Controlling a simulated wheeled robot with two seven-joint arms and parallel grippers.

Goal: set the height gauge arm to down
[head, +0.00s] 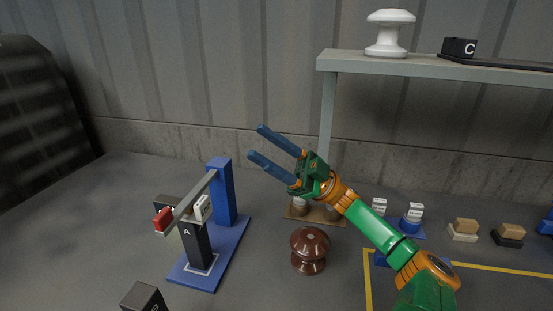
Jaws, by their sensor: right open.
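The height gauge has a blue post (222,190) on a blue base plate (236,245). Its grey arm (195,196) reaches from the top of the post toward the lower left of the picture and ends in a red tip (164,219). A black block marked A (196,240) stands on the base plate under the arm; I cannot tell whether they touch. My right gripper (257,141) is open and empty, right of and above the gauge post in the picture, with its blue fingers pointing up-left. My left gripper is not in view.
A brown insulator (309,250) stands right of the gauge. A black block (145,298) is at the front. Small labelled stands and blocks (464,228) lie at the right, near yellow floor lines (368,280). A grey shelf (350,63) bears a white insulator (389,35) and block C (459,47).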

